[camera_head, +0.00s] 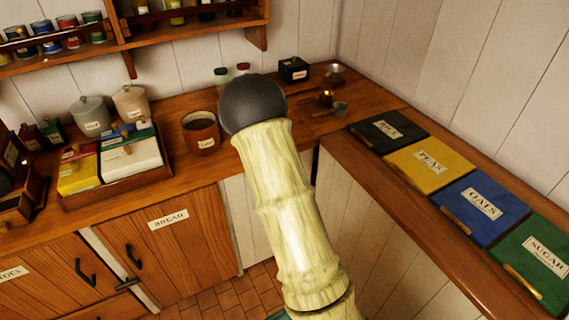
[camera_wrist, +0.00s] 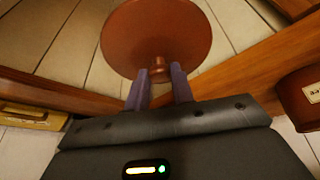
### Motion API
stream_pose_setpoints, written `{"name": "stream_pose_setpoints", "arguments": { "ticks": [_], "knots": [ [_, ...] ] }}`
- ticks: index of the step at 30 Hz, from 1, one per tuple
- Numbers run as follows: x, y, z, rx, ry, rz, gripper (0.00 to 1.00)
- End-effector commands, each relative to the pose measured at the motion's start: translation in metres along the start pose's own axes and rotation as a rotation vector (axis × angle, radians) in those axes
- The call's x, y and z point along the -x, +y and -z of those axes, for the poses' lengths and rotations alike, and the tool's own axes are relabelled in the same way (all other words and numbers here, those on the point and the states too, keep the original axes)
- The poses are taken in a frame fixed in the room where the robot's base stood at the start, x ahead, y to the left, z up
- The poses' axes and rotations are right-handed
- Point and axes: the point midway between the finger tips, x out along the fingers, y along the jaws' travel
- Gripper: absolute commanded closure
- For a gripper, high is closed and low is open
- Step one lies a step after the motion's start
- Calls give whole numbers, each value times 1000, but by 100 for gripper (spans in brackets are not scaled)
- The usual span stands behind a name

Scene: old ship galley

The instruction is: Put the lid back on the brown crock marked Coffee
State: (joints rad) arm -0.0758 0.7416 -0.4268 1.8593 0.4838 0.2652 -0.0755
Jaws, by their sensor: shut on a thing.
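The brown crock (camera_head: 201,138) stands on the wooden counter with its top open and a pale label on its front. In the wrist view, a brown crock with a pale label (camera_wrist: 297,108) shows partly at the right edge. My gripper (camera_wrist: 159,82) is shut on the knob of the round brown lid (camera_wrist: 158,32). The lid's disc is beyond the fingertips, apart from the crock. In the head view my arm hides the gripper and the lid.
Left of the crock, a wooden tray (camera_head: 112,190) holds boxes, with two lidded grey and cream crocks (camera_head: 92,117) behind. Coloured bin lids (camera_head: 430,165) line the right counter.

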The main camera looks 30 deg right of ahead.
Motion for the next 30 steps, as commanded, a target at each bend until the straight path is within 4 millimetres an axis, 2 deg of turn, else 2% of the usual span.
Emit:
{"name": "stream_pose_setpoints", "arguments": {
  "ticks": [8, 11, 12, 15, 18, 22, 30],
  "knots": [
    [-27, -21, -45, 142, -2, 51, 100],
    [-37, -42, -77, 247, 3, 100, 100],
    [-40, -54, -93, 302, 5, 126, 100],
    [-43, -79, -125, 414, 13, 182, 100],
    [-43, -94, -146, 487, 18, 221, 100],
    [-42, -103, -157, 524, 22, 243, 100],
    [-42, -103, -157, 524, 23, 243, 100]
  ]
}}
